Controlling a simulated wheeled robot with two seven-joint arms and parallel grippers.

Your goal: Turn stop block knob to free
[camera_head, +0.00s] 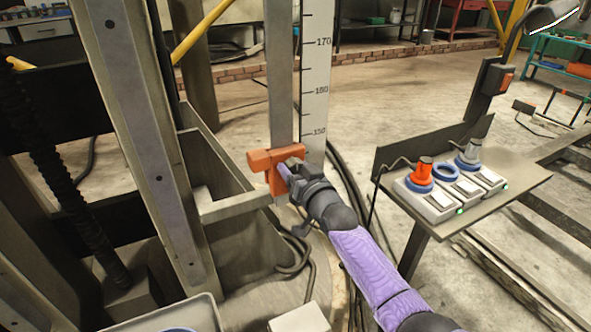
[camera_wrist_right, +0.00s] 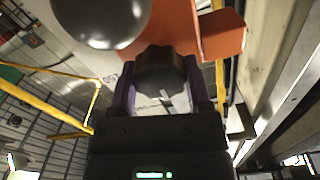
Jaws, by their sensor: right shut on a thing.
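The orange stop block (camera_head: 263,161) sits on the grey upright bar beside the white height scale, just below its 150 mark. The orange block also shows at the top of the right wrist view (camera_wrist_right: 222,36). My right gripper (camera_head: 286,173) reaches the block from the front right in the head view. In the right wrist view its purple fingers (camera_wrist_right: 160,80) are shut on the sides of a dark lobed knob (camera_wrist_right: 158,70) with a small pale mark. The knob is hidden by the gripper in the head view. My left gripper is not in view.
The scale (camera_head: 316,90) stands just behind the block. A metal frame and column (camera_head: 140,120) stand close on the left. Cables lie on the floor.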

